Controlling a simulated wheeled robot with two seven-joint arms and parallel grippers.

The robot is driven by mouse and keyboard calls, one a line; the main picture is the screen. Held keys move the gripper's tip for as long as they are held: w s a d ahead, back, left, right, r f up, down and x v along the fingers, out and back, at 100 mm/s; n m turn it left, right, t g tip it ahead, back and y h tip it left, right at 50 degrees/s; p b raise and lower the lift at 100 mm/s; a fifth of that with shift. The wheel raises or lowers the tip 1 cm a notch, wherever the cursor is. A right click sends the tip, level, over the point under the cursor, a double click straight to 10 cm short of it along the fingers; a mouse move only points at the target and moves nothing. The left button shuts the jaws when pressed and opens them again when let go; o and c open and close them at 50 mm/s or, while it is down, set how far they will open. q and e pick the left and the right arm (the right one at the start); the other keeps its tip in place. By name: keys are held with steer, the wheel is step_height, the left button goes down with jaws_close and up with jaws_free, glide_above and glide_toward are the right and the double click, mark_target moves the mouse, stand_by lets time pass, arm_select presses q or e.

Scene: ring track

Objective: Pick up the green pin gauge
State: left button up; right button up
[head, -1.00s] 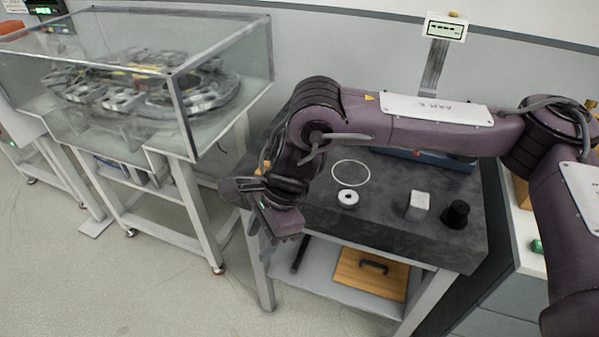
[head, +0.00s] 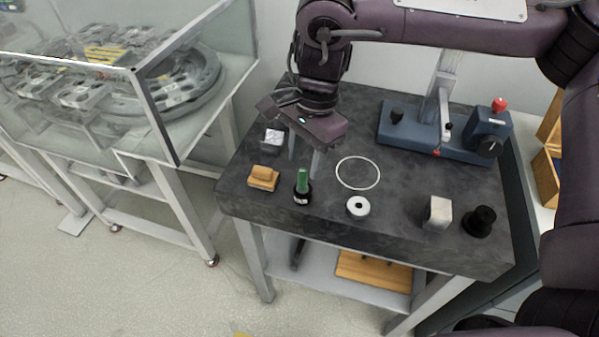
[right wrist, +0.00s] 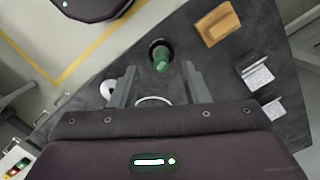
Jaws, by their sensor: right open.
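The green pin gauge (head: 302,179) stands upright in a black round holder (head: 302,196) near the front left of the dark stone table. In the right wrist view the pin gauge (right wrist: 161,60) shows just beyond the fingertips, roughly between them. My right gripper (head: 304,166) is open and points down, a little behind and above the pin gauge in the head view. Its two fingers also show in the right wrist view (right wrist: 160,84), apart with no object held.
On the table (head: 400,215) are a wooden block (head: 263,178), a metal block (head: 272,139), a thin white ring (head: 358,172), a white disc (head: 358,207), a pale block (head: 438,212), a black cylinder (head: 480,220) and a blue instrument (head: 450,145). A glass-cased machine (head: 130,90) stands left.

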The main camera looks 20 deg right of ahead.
mark_target(303, 171)
steer(key=shift+s+a+f, duration=0.1)
steer(key=shift+s+f, duration=0.05)
steer(key=shift+f, duration=0.35)
steer(key=shift+s+a+f, duration=0.1)
steer(key=shift+f, duration=0.4)
step_height(303, 171, down, 3)
steer(key=shift+w+a+r+p, duration=0.1)
steer(key=shift+a+r+p, duration=0.05)
steer(key=shift+p, duration=0.3)
steer(key=shift+f, duration=0.55)
arm_select(q)
steer(key=shift+s+r, duration=0.2)
steer(key=shift+s, duration=0.4)
steer(key=shift+s+r, duration=0.2)
steer(key=shift+s, duration=0.35)
arm_select(e)
jaws_close()
